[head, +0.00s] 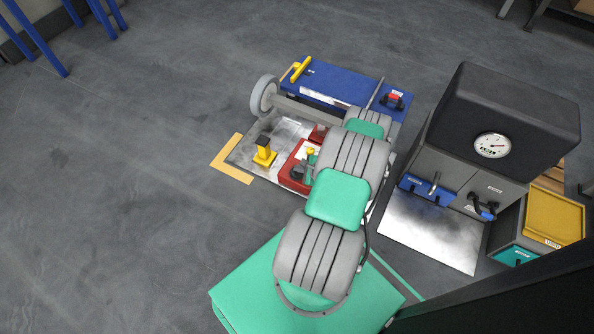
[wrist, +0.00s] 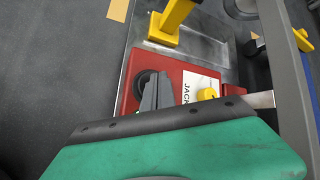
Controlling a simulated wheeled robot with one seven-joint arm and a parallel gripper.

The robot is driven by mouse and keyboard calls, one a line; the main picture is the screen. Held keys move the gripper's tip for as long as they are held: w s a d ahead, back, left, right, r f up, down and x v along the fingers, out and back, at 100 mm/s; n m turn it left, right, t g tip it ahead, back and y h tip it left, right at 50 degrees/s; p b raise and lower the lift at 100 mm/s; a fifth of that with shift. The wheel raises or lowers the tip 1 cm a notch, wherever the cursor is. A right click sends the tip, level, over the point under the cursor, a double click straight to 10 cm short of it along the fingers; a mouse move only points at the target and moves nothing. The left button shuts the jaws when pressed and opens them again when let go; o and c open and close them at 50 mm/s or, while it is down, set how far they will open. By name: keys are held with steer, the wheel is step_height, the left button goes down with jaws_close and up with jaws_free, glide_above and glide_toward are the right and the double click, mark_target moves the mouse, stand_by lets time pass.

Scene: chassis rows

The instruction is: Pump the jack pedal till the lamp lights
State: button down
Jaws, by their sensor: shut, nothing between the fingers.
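The red jack (head: 289,176) sits on a metal plate, partly hidden by my arm in the head view. In the wrist view the red jack body (wrist: 133,63) carries a white label (wrist: 199,82) reading JACK. A round black pad (wrist: 141,84), seemingly the pedal, lies on it. A small yellow dome (wrist: 207,94), possibly the lamp, is beside the label; I cannot tell whether it is lit. My gripper (wrist: 160,78) is shut and empty, its grey fingers overlapping the pad's right side in the wrist view. I cannot tell whether they touch it.
A yellow stand (head: 264,155) with a black top is left of the jack. A blue chassis (head: 322,80) with a grey wheel (head: 264,95) is behind. A dark machine with a gauge (head: 492,145) and a yellow bin (head: 555,215) stand right.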

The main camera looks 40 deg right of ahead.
steer(key=shift+r, duration=0.35)
steer(key=shift+r+p, duration=1.8)
steer(key=shift+r, duration=0.7)
